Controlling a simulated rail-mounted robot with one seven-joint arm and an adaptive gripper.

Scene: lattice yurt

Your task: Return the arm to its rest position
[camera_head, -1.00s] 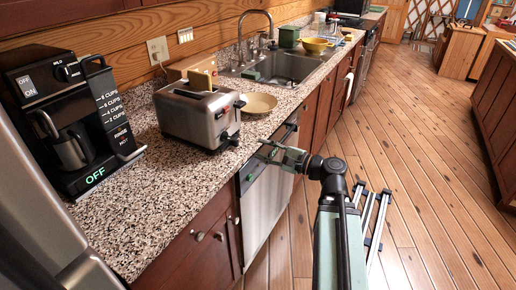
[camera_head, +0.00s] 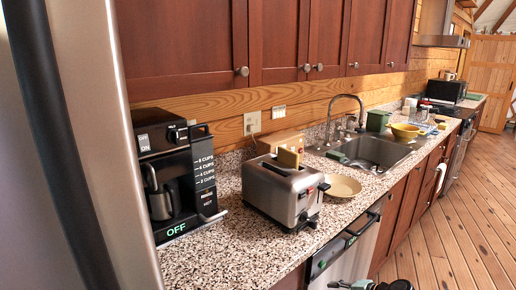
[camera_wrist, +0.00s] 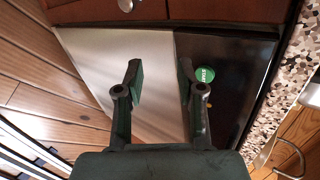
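My gripper (camera_wrist: 160,78) is open in the wrist view, with its two dark fingers apart and nothing between them. Beyond it is the dishwasher front, with a pale steel panel (camera_wrist: 125,62) and a dark strip bearing a green START button (camera_wrist: 205,74). In the head view only a small part of my arm's end (camera_head: 362,285) shows at the bottom edge, in front of the dishwasher (camera_head: 345,258). The fingers are cut off or too small to make out there. Most of my arm is out of the picture.
The speckled counter (camera_head: 235,250) carries a coffee maker (camera_head: 175,185), a toaster (camera_head: 282,192) with a bread slice (camera_head: 288,158), and a plate (camera_head: 342,187). The sink (camera_head: 375,152) lies beyond. A refrigerator (camera_head: 105,130) stands at left. The wooden floor (camera_head: 465,230) at right is open.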

